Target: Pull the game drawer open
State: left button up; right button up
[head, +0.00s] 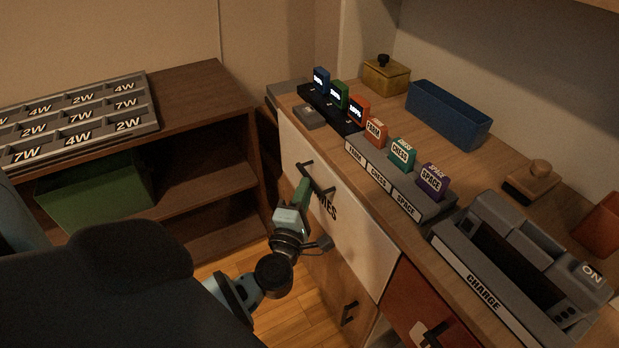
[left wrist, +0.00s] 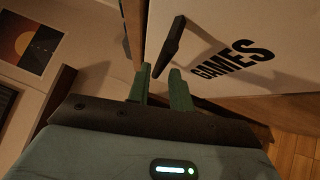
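The game drawer (head: 352,217) has a pale front marked GAMES and appears closed in the head view. Its dark bar handle (head: 318,178) is partly hidden behind my left gripper (head: 304,187). In the left wrist view the GAMES front (left wrist: 212,32) fills the upper right, and the handle (left wrist: 171,46) slants down toward my left gripper (left wrist: 160,80). The two green fingers are apart, with the handle's lower end showing between or just beyond their tips. I cannot tell whether they touch it. My right gripper is not in view.
The desk top carries game cartridges (head: 401,153), a blue bin (head: 448,114) and a grey CHARGE dock (head: 472,282). A red drawer (head: 415,302) is right of the game drawer. A brown shelf (head: 200,98) with a tray and green bin stands left. Wooden floor (head: 313,318) shows between.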

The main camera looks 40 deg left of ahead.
pick_arm(q)
jog(key=shift+x, duration=2.2)
grip_shut()
